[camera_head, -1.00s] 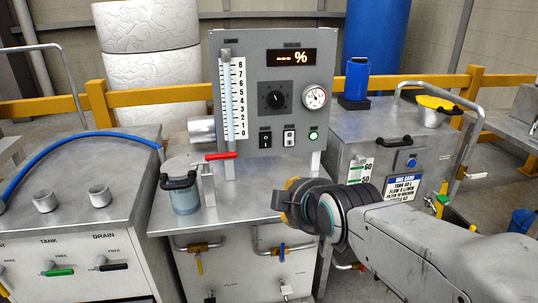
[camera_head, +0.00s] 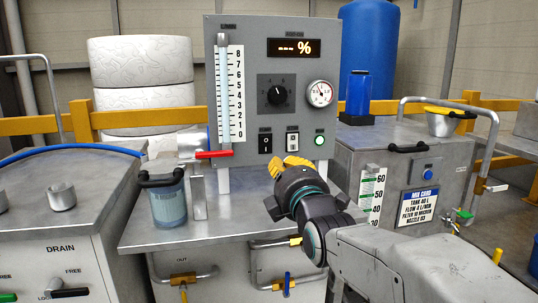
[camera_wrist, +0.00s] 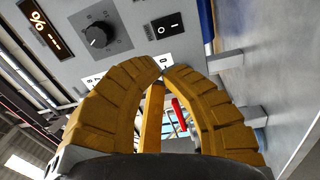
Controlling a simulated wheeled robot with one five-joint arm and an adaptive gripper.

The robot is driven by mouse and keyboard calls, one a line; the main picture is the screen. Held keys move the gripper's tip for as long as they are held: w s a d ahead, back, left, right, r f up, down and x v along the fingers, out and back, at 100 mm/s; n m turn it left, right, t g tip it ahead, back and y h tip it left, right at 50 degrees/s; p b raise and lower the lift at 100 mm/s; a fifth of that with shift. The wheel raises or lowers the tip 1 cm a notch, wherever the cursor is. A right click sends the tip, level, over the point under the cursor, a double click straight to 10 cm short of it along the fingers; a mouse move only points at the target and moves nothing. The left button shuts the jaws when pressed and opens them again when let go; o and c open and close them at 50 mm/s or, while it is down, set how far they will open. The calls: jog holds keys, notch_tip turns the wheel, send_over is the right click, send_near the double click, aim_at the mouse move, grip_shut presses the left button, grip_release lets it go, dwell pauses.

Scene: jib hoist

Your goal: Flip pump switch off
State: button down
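A grey control panel (camera_head: 250,100) stands on the middle metal bench. Which side is pressed cannot be told.
A dial knob (camera_head: 276,95), gauge (camera_head: 320,93) and lit display (camera_head: 294,47) are above the switches. A red lever (camera_head: 214,154) and a clear filter jar (camera_head: 163,203) are to the left.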

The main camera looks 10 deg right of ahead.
aim_at(266, 137)
jog(key=shift+w+n+t+b, duration=0.3)
jog(key=shift+w+b, duration=0.05)
jog(key=shift+b, duration=0.05)
jog(key=shift+w, duration=0.15)
jog(key=w, duration=0.4)
jog(key=w+r, duration=0.1)
jog(key=w, duration=0.4)
jog(key=w+b, duration=0.1)
jog(key=w, duration=0.3)
jog(key=shift+w+d+r, duration=0.1)
jog(key=shift+w+r, duration=0.2)
dwell(0.3)
